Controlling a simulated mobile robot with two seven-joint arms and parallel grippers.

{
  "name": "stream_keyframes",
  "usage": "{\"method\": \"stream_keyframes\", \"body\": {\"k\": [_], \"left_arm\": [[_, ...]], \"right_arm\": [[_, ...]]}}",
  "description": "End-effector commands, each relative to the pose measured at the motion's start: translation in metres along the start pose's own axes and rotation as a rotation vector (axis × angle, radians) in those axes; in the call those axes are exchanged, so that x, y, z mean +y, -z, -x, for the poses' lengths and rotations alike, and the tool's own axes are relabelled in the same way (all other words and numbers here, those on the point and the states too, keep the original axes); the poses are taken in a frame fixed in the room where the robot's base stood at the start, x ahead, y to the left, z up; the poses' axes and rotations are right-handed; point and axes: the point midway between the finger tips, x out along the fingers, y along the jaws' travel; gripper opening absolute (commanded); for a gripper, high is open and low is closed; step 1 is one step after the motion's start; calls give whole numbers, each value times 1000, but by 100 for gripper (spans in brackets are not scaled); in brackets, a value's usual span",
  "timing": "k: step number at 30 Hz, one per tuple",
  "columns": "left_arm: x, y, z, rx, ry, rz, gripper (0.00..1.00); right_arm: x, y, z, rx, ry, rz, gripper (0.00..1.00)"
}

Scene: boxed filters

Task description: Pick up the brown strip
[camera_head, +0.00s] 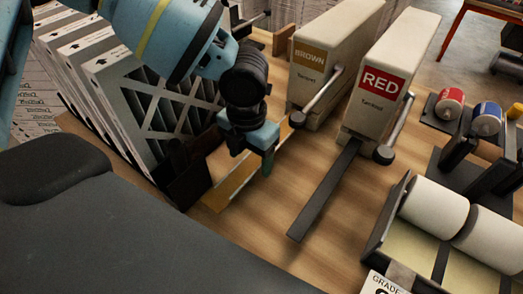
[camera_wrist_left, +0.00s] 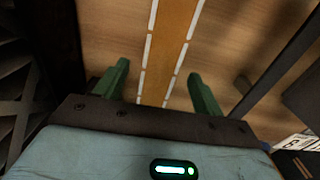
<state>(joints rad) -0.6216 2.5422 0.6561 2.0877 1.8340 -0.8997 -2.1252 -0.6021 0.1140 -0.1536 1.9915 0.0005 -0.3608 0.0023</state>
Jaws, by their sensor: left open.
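The brown strip (camera_head: 224,188) runs along the wooden table from near the box labelled BROWN (camera_head: 315,62); my gripper hides part of it in the head view. In the left wrist view the strip (camera_wrist_left: 176,38) is orange-brown with white dashed edges and runs between the fingers. My left gripper (camera_head: 253,158) points down over the strip, open and empty. Its two green fingers (camera_wrist_left: 158,75) stand on either side of the strip in the wrist view. The height of the fingertips above it is hard to tell. My right gripper is not in view.
A box labelled RED (camera_head: 383,80) with a dark strip (camera_head: 325,191) stands to the right. Pleated filters (camera_head: 150,100) stand close on the left. A rack with white rolls (camera_head: 433,207) is at right. Bare table (camera_head: 285,178) lies between the strips.

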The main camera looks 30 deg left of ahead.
Motion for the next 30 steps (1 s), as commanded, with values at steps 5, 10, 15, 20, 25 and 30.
{"method": "stream_keyframes", "body": {"k": [5, 10, 15, 20, 25, 30], "left_arm": [[0, 0, 0, 0, 0, 0, 48], [0, 0, 0, 0, 0, 0, 29], [0, 0, 0, 0, 0, 0, 29], [0, 0, 1, 0, 0, 0, 29], [0, 0, 7, 0, 0, 1, 29], [0, 0, 25, -3, 1, 1, 29]], "right_arm": [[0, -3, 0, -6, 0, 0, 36], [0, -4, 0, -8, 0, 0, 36], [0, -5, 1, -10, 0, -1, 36], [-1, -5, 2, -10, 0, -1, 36], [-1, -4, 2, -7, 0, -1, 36], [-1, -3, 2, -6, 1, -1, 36]]}}
